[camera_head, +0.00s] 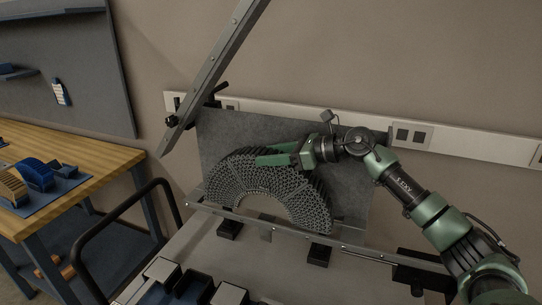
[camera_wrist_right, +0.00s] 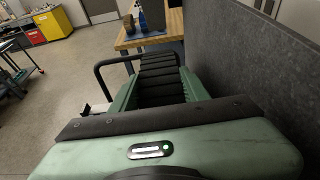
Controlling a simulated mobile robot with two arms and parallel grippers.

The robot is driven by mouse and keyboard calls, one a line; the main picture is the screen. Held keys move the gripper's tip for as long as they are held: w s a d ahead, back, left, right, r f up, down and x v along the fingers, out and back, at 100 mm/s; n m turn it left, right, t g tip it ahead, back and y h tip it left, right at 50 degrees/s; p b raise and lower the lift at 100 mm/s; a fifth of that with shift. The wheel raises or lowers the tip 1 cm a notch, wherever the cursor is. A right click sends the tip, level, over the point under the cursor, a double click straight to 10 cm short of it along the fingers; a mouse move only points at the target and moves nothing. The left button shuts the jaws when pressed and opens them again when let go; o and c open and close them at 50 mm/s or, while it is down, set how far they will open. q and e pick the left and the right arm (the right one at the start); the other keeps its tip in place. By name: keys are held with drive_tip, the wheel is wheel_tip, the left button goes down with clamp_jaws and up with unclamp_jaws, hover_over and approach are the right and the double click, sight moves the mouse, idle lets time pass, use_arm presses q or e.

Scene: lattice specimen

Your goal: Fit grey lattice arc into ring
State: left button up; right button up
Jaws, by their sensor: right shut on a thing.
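A grey lattice arc (camera_head: 285,194) stands upright as a half ring, bulging upward, in front of a dark grey panel. Its two lower ends are at a metal rail (camera_head: 300,239). I cannot make out where one lattice piece ends and another begins. My right gripper (camera_head: 276,156) comes in from the right and is shut on the top of the lattice arc. In the right wrist view its green fingers lie on either side of the dark ribbed lattice (camera_wrist_right: 159,72). The gripper hides part of the arc's top. My left gripper is in neither view.
The dark grey panel (camera_head: 355,190) rises close behind the arc. A slanted metal bar (camera_head: 215,72) stands at upper left. A black handle rail (camera_head: 125,205) and a wooden workbench (camera_head: 85,160) with blue items are on the left. Trays (camera_head: 185,290) lie at the bottom.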

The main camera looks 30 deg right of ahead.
drive_tip(key=shift+f, duration=0.35)
drive_tip(key=o, duration=1.5)
drive_tip(key=shift+s+a, duration=0.1)
drive_tip(key=shift+o, duration=0.2)
drive_tip(key=o, duration=0.4)
drive_tip(key=shift+r, duration=0.1)
